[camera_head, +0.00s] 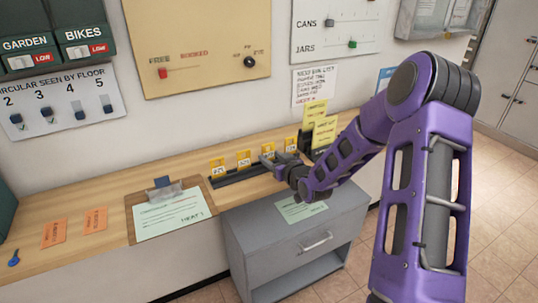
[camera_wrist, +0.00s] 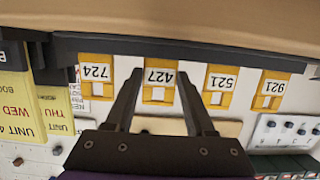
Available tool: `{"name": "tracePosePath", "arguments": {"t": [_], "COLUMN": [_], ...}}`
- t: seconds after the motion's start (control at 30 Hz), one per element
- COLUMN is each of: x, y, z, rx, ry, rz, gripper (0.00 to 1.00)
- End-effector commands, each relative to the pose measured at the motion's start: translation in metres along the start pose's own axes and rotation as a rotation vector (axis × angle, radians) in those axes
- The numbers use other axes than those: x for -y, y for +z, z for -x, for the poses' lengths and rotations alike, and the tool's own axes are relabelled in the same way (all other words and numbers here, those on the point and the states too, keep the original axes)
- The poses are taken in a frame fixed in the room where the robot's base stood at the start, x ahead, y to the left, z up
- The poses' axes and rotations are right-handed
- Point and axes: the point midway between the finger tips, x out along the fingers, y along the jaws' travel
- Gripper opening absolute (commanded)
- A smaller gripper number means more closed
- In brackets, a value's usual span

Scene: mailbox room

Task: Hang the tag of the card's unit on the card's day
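Several yellow tags with numbers hang in a row from a dark rail (camera_head: 238,178) on the wooden counter. In the wrist view, upside down, they read 724 (camera_wrist: 96,72), 427 (camera_wrist: 159,78), 521 (camera_wrist: 220,84) and 921 (camera_wrist: 270,90). My gripper (camera_wrist: 159,72) is open, its fingers apart on either side of the 427 tag. In the head view my gripper (camera_head: 274,163) is at the rail's right part. Yellow cards (camera_head: 325,132) stand right of the rail; in the wrist view one (camera_wrist: 18,105) shows WED and UNIT 4, partly cut off.
A clipboard (camera_head: 130,207) with a pale green sheet (camera_head: 172,214) lies on the counter. Two orange slips (camera_head: 54,233) lie at its left. A grey cabinet (camera_head: 290,245) stands below, with another green sheet (camera_head: 300,208) on top. Wall boards hang behind.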

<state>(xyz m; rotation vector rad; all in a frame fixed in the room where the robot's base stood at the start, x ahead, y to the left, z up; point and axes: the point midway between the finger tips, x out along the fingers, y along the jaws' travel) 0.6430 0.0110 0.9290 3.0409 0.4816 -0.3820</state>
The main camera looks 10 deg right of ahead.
Motion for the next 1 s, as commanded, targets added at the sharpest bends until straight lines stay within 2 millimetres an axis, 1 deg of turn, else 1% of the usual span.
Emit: {"name": "tracePosePath", "arguments": {"t": [0.03,0.17,0.2,0.23,0.47,1.0], "x": [0.000,0.000,0.000,0.000,0.000,0.000], "y": [0.000,0.000,0.000,0.000,-0.003,-0.019], "z": [0.000,0.000,0.000,0.000,0.001,0.005], "rx": [0.000,0.000,0.000,0.000,0.000,0.000], "ry": [0.000,0.000,0.000,0.000,0.000,0.000], "rz": [0.000,0.000,0.000,0.000,0.000,0.000], "gripper": [0.38,0.14,0.07,0.05,0.04,0.04]}}
